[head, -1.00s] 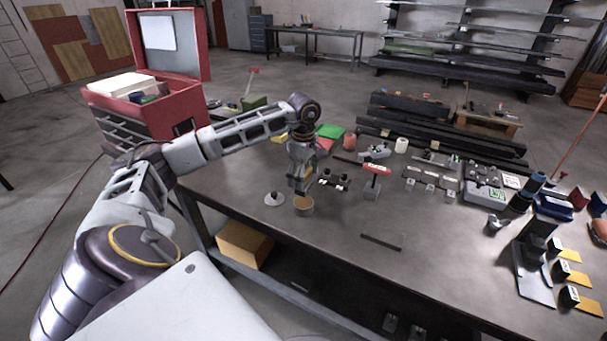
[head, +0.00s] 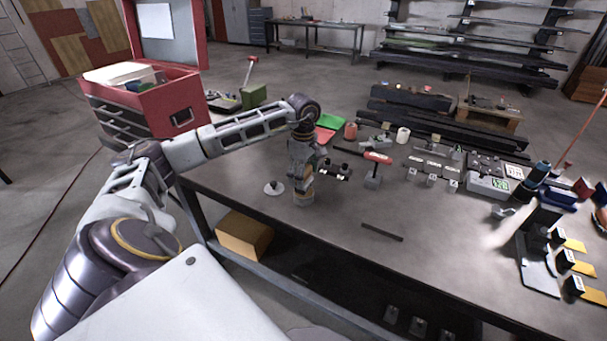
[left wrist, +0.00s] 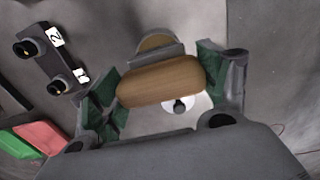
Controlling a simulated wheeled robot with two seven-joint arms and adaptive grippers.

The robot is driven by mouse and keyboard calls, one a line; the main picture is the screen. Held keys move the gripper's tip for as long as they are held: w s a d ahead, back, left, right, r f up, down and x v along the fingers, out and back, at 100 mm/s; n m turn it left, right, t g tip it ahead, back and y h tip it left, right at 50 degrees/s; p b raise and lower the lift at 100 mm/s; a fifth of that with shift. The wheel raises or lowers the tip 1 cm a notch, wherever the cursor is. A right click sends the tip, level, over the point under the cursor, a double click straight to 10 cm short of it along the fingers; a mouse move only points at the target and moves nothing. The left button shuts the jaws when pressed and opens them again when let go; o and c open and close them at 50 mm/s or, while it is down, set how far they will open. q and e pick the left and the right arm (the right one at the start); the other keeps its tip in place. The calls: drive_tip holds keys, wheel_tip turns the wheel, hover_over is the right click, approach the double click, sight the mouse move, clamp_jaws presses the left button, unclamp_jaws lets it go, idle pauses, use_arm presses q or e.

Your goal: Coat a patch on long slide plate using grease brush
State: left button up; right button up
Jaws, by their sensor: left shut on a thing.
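My left gripper (head: 301,190) is shut on the wooden handle of the grease brush, low over the near left of the bench. The tan handle (left wrist: 158,88) lies between the green-padded fingers in the left wrist view. A small round tin (head: 303,198) with tan contents is right below the gripper, partly covered by it; its contents (left wrist: 155,42) show beside the brush. Whether the bristles touch the contents is hidden. A long grey plate (head: 436,163) with small labelled blocks lies farther right; I cannot tell whether it is the long slide plate. My right gripper is out of view.
A white knobbed lid (head: 273,188) lies left of the tin. A dark two-knobbed block (head: 335,172) and a red-handled tool (head: 376,165) stand right of the gripper. A thin dark bar (head: 382,231) lies near the front edge. The front middle is otherwise clear.

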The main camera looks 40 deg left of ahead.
idle(0.7)
use_arm(q)
drive_tip(key=shift+f, duration=0.35)
idle(0.5)
drive_tip(key=shift+f+b, duration=0.2)
drive_tip(key=shift+b, duration=0.2)
idle(1.1)
drive_tip(key=shift+s, duration=0.1)
idle(0.4)
drive_tip(key=shift+r+p, duration=0.9)
drive_tip(key=shift+r, duration=0.65)
drive_tip(key=shift+r+p, duration=0.6)
drive_tip(key=shift+r, duration=0.4)
drive_tip(key=shift+r+p, duration=0.65)
drive_tip(key=shift+r, duration=0.4)
drive_tip(key=shift+f, duration=0.1)
